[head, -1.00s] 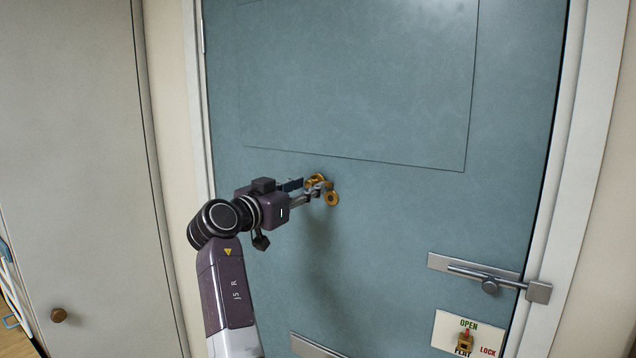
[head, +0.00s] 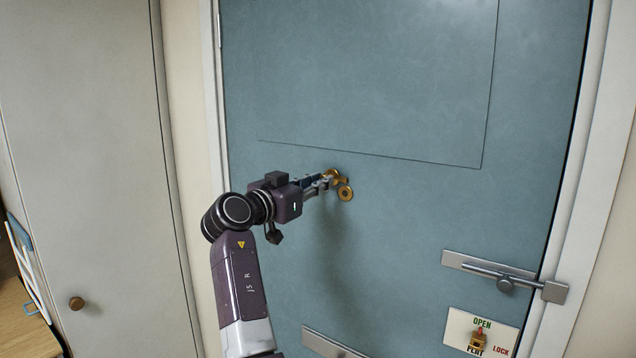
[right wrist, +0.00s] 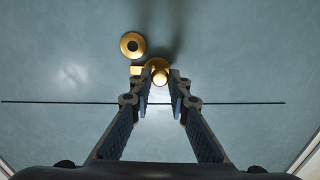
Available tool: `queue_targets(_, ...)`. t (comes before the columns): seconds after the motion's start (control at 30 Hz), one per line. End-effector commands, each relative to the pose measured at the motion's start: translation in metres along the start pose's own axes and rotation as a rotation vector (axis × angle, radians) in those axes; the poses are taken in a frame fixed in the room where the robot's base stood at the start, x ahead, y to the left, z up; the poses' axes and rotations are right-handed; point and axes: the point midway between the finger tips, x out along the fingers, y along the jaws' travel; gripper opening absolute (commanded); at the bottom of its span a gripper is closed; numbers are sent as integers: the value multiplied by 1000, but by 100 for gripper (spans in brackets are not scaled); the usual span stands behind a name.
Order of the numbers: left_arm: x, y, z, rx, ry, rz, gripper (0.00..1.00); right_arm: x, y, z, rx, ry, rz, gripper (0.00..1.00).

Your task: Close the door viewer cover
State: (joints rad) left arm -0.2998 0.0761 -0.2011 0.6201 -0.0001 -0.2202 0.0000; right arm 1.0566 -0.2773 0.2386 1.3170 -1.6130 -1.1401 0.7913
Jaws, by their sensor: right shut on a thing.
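The door viewer is a small gold ring with a dark centre (head: 345,193) on the blue-grey door (head: 420,220). It also shows in the right wrist view (right wrist: 132,45). The gold cover (right wrist: 157,70) sits beside the ring, off its opening, with a rounded part facing me; in the head view it is partly hidden by my fingers (head: 334,174). My right gripper (head: 325,182) is shut on the cover. In the right wrist view its fingertips (right wrist: 161,82) are on either side of the rounded gold part. My left gripper is not in view.
A metal slide bolt (head: 505,283) and an OPEN/LOCK plate with a small lever (head: 479,340) are at lower right on the door. A cabinet door with a round knob (head: 77,303) is at left. The door surface around the viewer is clear.

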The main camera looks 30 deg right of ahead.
Motion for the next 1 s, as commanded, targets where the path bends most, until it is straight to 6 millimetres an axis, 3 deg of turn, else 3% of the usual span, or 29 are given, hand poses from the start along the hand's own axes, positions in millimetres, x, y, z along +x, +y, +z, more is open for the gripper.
queue_targets(0.37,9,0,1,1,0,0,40,1,2,9,-217,4,1,0)
queue_targets(1.0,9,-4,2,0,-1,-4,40,0,13,26,-822,3,2,0)
